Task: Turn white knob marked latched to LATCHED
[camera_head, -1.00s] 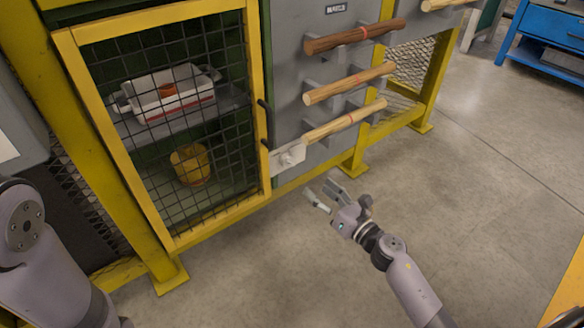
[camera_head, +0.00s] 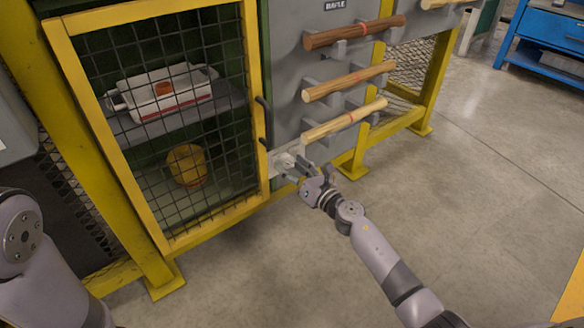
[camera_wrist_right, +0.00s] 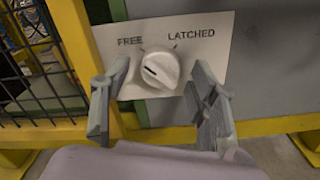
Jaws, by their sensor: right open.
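The white knob (camera_wrist_right: 160,68) sits on a pale label plate (camera_wrist_right: 215,28), with FREE printed at its upper left and LATCHED at its upper right. A dark slit shows on the knob's face; I cannot tell which mark the knob points at. In the head view the knob (camera_head: 284,161) is low beside the mesh door. My right gripper (camera_head: 305,172) is open, just in front of the plate. In the right wrist view its fingers stand left and right of the knob, seemingly apart from it. My left arm shows at the lower left; its gripper is out of view.
A yellow-framed mesh door (camera_head: 160,240) encloses a white tray (camera_head: 165,98) and a yellow container (camera_head: 187,164). Wooden rods (camera_head: 345,120) rest on brackets above and right of the knob. The concrete floor (camera_head: 480,200) is clear at the right.

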